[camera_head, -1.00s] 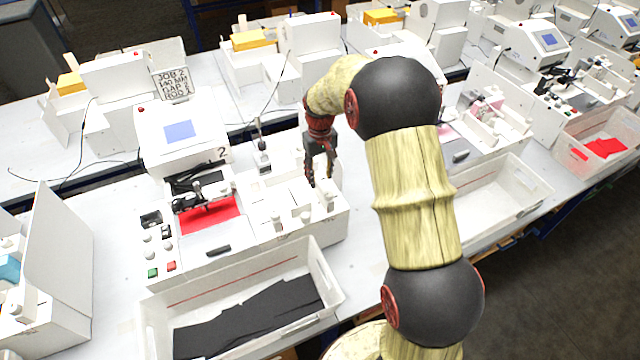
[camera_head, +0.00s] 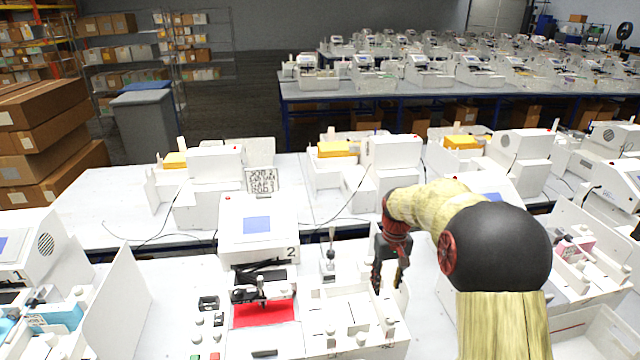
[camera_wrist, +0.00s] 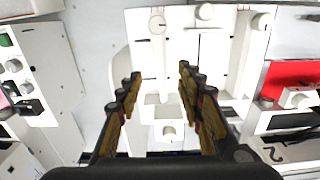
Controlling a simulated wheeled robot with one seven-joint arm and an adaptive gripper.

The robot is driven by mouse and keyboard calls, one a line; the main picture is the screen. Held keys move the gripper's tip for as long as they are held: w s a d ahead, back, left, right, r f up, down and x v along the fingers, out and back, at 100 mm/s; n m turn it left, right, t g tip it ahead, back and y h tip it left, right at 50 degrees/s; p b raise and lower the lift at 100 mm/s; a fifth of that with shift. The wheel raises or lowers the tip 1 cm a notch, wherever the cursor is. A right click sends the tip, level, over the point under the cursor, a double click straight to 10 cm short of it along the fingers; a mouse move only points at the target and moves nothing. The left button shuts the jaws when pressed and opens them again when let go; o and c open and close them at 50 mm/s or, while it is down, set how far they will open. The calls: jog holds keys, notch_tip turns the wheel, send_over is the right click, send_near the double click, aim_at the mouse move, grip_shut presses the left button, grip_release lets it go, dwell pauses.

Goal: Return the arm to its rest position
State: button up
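My arm reaches in from the lower right in the head view, and its gripper (camera_head: 388,278) hangs pointing down over the right end of the pen plotter numbered 2 (camera_head: 258,243). In the wrist view my gripper (camera_wrist: 160,72) has its two fingers apart, with nothing between them. The white plotter housing with its knobs and trays lies below the fingers. The red sheet (camera_head: 263,313) lies on the plotter bed, left of the gripper, and it also shows at the right of the wrist view (camera_wrist: 290,80). How far the fingertips are above the housing is hard to tell.
A job sign (camera_head: 261,181) stands behind the plotter's screen unit. A white upright panel (camera_head: 115,305) stands at the left. More white machines stand on benches behind and to the right. Stacked cardboard boxes (camera_head: 40,135) and a grey bin (camera_head: 146,122) are at the back left.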

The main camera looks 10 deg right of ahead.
jog(key=s, duration=0.1)
jog(key=f, duration=0.1)
jog(key=s+f, duration=0.1)
jog(key=shift+s+a+f+g, duration=0.1)
jog(key=shift+s+a+g, duration=0.15)
jog(key=shift+s+g, duration=0.1)
jog(key=shift+s+a+r+m, duration=0.15)
jog(key=shift+s+m, duration=0.05)
jog(key=shift+s, duration=0.35)
jog(key=shift+s+a+r+m, duration=0.1)
jog(key=shift+s+m, duration=0.1)
jog(key=shift+s, duration=0.35)
jog(key=s+a+r+t+b, duration=0.2)
jog(key=s+a+r+b, duration=0.1)
jog(key=s, duration=0.6)
jog(key=s+a+r+t+b, duration=0.2)
jog(key=s+a+r+b, duration=0.1)
jog(key=s, duration=0.6)
jog(key=s+a+r+n+t+b, duration=0.1)
jog(key=s+a+r+t+b, duration=0.1)
jog(key=s, duration=0.7)
jog(key=shift+s+a+r+b, duration=0.15)
jog(key=shift+a+r+b, duration=0.3)
jog(key=shift+a+b, duration=0.75)
jog(key=shift+o, duration=0.4)
jog(key=shift+r, duration=0.1)
